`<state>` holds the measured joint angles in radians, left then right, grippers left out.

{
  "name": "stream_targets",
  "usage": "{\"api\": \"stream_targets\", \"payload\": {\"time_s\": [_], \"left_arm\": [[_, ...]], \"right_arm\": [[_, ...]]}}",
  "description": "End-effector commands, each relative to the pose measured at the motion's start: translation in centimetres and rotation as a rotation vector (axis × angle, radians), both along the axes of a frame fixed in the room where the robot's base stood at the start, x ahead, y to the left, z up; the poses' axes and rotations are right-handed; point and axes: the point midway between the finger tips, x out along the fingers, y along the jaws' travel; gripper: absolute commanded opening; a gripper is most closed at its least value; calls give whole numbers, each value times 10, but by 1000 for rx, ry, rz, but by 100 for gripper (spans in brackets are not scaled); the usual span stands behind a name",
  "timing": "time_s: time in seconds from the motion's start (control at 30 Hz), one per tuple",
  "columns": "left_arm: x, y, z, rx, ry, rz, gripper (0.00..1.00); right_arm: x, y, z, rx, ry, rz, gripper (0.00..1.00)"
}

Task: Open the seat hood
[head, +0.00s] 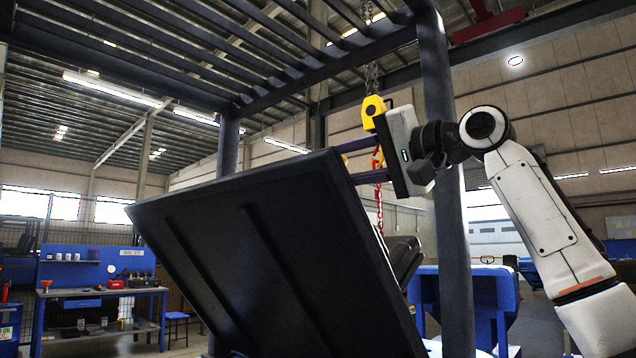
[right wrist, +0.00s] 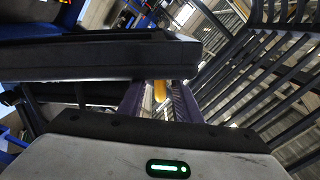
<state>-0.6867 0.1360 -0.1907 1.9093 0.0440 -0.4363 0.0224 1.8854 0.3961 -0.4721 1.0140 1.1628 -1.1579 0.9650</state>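The seat hood (head: 275,265) is a large dark panel with raised ribs, tilted up steeply in the middle of the head view. My right gripper (head: 350,163) is at its upper right edge, with its two dark fingers apart and pointing left. In the right wrist view the hood's thick dark edge (right wrist: 100,57) crosses in front of the fingers (right wrist: 157,95), and a gap shows between them. The fingertips are partly hidden by the hood, so I cannot tell if they touch it. My left gripper is not in view.
A dark overhead frame (head: 235,60) with a post (head: 447,190) stands close to my right arm. A yellow hoist (head: 373,110) with a red chain (head: 379,195) hangs beside my gripper. A blue workbench (head: 100,292) is at the far left, and blue equipment (head: 490,300) stands behind right.

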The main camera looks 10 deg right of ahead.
Motion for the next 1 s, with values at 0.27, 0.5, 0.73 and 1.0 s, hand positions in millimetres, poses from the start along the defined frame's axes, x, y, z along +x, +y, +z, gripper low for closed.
{"api": "stream_targets", "payload": {"time_s": [0.27, 0.5, 0.73, 1.0], "left_arm": [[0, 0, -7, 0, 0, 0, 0], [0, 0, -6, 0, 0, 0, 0], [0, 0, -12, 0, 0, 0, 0], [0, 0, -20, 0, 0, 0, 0]], "right_arm": [[-18, -5, -2, -4, 8, 13, 33], [-18, -6, -2, -4, 9, 13, 33], [-27, -13, -3, -4, 7, 12, 33], [-43, -23, -3, -4, 6, 12, 33]]}}
